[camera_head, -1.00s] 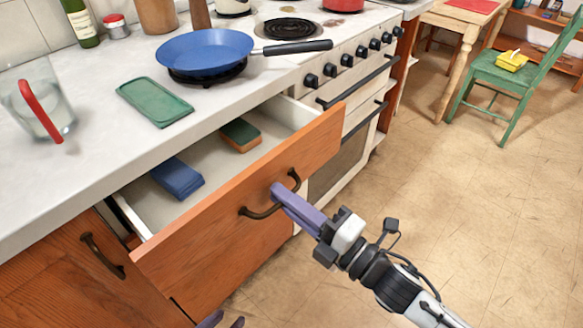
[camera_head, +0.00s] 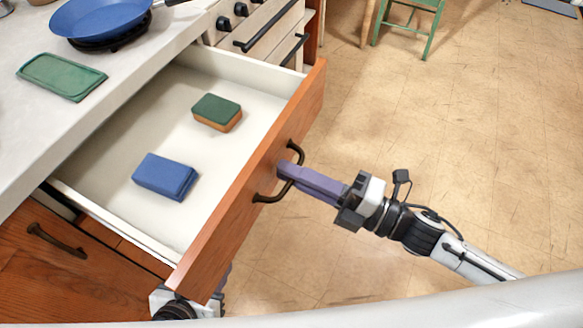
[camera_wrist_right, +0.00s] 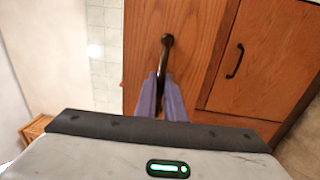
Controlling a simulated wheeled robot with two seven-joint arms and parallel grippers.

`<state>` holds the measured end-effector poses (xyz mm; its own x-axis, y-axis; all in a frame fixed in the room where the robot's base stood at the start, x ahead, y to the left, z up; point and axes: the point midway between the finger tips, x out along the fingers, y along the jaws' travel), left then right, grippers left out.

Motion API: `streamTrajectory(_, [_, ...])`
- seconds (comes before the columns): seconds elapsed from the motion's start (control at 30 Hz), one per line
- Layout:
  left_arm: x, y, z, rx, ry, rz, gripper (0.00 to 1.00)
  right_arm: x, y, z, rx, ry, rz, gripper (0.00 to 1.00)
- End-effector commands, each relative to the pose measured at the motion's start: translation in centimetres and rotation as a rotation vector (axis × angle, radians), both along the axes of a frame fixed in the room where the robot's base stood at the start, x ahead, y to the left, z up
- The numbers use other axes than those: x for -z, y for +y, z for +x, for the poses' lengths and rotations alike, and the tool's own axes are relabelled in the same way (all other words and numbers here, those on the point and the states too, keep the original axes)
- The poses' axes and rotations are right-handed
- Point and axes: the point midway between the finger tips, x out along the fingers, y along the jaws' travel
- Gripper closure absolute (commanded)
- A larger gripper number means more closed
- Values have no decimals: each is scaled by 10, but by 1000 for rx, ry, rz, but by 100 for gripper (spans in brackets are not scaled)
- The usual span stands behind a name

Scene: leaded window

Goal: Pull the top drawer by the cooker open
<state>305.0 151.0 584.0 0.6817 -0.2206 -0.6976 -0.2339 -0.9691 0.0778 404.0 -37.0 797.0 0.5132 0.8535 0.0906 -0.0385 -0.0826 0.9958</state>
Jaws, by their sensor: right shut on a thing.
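The top drawer (camera_head: 240,210) by the cooker is pulled well out, with its wooden front clear of the counter. Its dark curved handle (camera_head: 268,198) is on the front. My right gripper (camera_head: 287,169) is shut on this handle; its purple fingers also show on either side of the handle (camera_wrist_right: 166,45) in the right wrist view. Inside the drawer lie a blue folded cloth (camera_head: 165,177) and a green and orange sponge (camera_head: 217,112). My left gripper is mostly hidden behind the drawer front's near end (camera_head: 190,280); its fingers cannot be made out.
The cooker (camera_head: 265,30) stands beyond the drawer. A blue pan (camera_head: 100,18) and a green tray (camera_head: 62,76) are on the counter (camera_head: 25,135). A cupboard door with a handle (camera_head: 55,240) is at lower left. The floor (camera_head: 450,130) to the right is clear, with a green chair (camera_head: 405,30) farther back.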

Motion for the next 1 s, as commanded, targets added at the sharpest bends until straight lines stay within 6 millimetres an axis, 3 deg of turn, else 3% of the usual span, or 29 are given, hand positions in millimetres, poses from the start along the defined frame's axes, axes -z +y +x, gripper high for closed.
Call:
streamTrajectory(0.27, [1,0,-1,-1,2,0,69,1,-1,1,2,2,-1,100])
streamTrajectory(0.3, [1,0,-1,-1,2,0,69,1,-1,1,2,2,-1,85])
streamTrajectory(0.4, [1,0,-1,-1,2,0,69,1,-1,1,2,1,-1,73])
streamTrajectory(0.77, [1,0,-1,-1,2,0,69,2,-6,-2,3,2,-1,73])
streamTrajectory(1.0, [4,0,0,-1,1,-1,69,7,-42,-25,3,6,-3,73])
